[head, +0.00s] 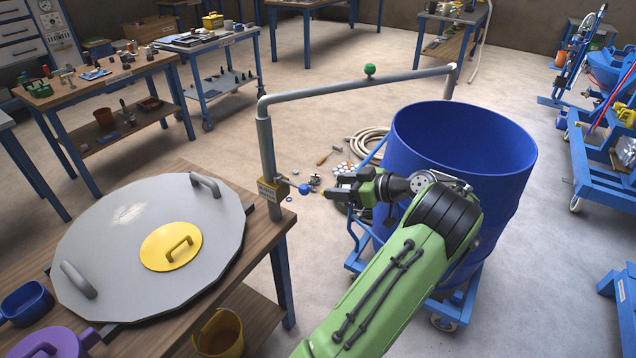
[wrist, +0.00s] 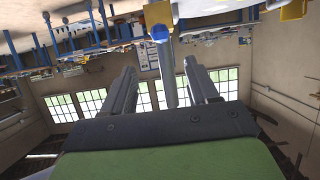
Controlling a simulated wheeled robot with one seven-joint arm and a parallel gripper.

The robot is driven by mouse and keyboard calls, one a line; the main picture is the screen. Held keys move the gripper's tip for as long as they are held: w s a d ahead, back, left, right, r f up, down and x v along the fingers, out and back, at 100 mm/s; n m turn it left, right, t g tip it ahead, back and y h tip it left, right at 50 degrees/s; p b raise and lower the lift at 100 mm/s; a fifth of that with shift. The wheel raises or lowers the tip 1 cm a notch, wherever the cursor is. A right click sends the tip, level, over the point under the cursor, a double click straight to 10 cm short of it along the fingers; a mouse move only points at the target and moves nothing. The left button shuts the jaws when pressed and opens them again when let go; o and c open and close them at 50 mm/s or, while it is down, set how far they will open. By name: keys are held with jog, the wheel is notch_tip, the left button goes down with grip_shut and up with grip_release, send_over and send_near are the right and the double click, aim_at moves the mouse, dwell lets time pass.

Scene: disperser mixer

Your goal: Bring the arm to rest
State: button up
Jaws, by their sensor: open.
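My green arm reaches from the lower middle of the head view, and my gripper (head: 330,189) points left toward a standing grey pipe (head: 267,150). A small yellow-brown box (head: 272,189) with a label is on this pipe, and a blue knob (head: 305,189) sticks out from it toward my fingers. In the wrist view, which looks upside down, my gripper (wrist: 159,68) is open with its two fingers apart. The blue knob (wrist: 160,33) and the pipe show beyond the gap between the fingers. The fingers appear empty and apart from the knob.
A big blue drum (head: 410,150) on a blue wheeled frame stands close beside my arm. A wooden table (head: 262,228) with a large grey lid (head: 110,235) is at left. The pipe's horizontal run (head: 330,88) with a green knob (head: 370,69) passes above.

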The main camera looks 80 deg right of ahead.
jog(key=v, duration=0.4)
dwell(0.6)
